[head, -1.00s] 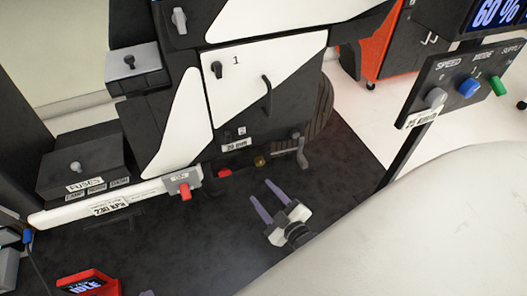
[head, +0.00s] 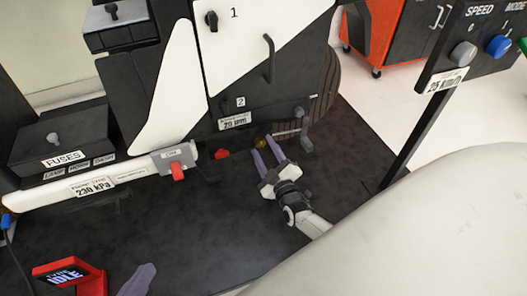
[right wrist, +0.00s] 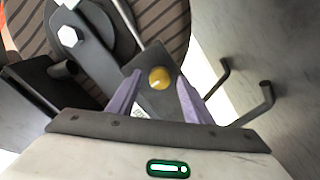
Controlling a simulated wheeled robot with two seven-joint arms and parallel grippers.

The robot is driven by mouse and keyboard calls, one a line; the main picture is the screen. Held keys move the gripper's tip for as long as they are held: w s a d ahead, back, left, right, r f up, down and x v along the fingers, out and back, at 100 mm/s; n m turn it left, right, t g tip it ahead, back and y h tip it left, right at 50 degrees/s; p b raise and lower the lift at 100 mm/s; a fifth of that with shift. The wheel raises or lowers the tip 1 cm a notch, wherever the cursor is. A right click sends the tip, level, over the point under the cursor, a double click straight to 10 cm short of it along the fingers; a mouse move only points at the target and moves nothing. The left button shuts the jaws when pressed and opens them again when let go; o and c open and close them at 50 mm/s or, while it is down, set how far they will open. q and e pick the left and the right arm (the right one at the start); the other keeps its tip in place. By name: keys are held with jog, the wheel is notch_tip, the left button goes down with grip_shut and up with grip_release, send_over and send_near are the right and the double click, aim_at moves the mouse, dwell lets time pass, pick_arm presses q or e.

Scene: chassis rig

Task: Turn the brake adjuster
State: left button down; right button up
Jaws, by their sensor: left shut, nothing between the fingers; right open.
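A round brass knob (head: 260,142), which looks like the brake adjuster, sits low on the black and white chassis, below a "20 mm" label (head: 236,122). In the right wrist view the knob (right wrist: 159,78) is on a dark plate and appears between the fingertips. My right gripper (head: 263,147) is open, its two purple fingers pointing at the knob; I cannot tell whether they touch it. My left gripper (head: 140,278) is shut and empty at the bottom left, with only its purple fingers showing.
A crank-like lever (head: 305,138) is just right of the knob, and a red part (head: 221,153) is to its left. A red "IDLE" display (head: 68,280) is on the dark floor mat. A control panel (head: 470,50) stands right.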

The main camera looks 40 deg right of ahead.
jog(key=shift+w+d, duration=0.1)
jog(key=shift+w, duration=0.35)
jog(key=shift+c, duration=0.4)
jog(key=c, duration=1)
jog(key=shift+m, duration=0.3)
